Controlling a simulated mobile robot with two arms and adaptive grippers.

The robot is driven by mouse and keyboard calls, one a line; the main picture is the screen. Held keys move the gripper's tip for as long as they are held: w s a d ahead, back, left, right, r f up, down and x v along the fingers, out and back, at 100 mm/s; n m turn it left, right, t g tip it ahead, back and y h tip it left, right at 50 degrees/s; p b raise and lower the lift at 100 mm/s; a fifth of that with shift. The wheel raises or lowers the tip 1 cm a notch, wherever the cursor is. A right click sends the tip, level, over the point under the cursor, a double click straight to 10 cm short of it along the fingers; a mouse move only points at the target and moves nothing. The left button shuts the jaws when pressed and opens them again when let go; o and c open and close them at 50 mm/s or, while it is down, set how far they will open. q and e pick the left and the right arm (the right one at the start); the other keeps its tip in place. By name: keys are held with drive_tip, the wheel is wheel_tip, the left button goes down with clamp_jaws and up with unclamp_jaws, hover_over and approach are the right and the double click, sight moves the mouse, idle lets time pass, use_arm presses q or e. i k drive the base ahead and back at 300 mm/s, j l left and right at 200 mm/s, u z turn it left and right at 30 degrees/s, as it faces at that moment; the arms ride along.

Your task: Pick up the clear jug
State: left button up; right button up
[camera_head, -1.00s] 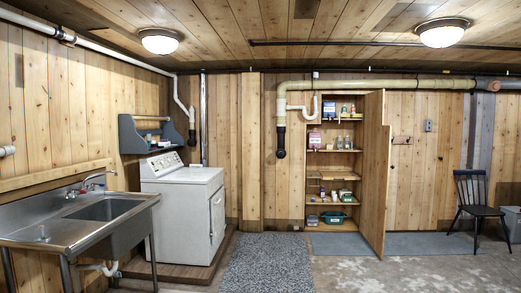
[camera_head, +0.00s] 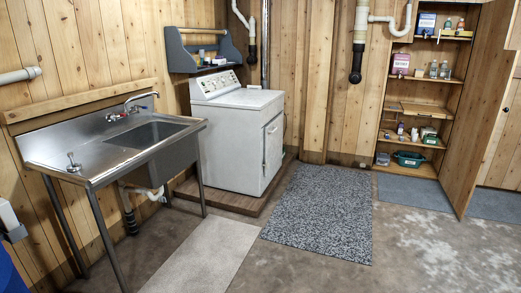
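I cannot make out a clear jug for certain. A small greyish, partly see-through item (camera_head: 73,162) stands on the left drainboard of the steel sink (camera_head: 105,155); it is too small to tell what it is. Small clear-looking bottles (camera_head: 433,70) stand on a shelf of the open wooden cupboard (camera_head: 470,130) at the right. Neither of my grippers is in view.
A white washer or dryer (camera_head: 235,130) stands on a low wooden platform right of the sink. A speckled grey mat (camera_head: 322,212) and a pale mat (camera_head: 200,258) lie on the concrete floor. A blue object (camera_head: 10,275) shows at the lower left edge. The floor at right is clear.

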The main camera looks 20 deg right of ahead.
sight(434, 74)
drive_tip(key=i+l+z, duration=0.9)
drive_tip(key=i+z, duration=0.15)
drive_tip(key=i, duration=0.25)
drive_tip(key=i+z, duration=0.35)
drive_tip(key=i, duration=2.2)
drive_tip(key=i+j+z, duration=0.15)
drive_tip(key=i, duration=1.95)
drive_tip(key=i+j+z, duration=0.2)
drive_tip(key=i, duration=0.35)
drive_tip(key=l, duration=0.1)
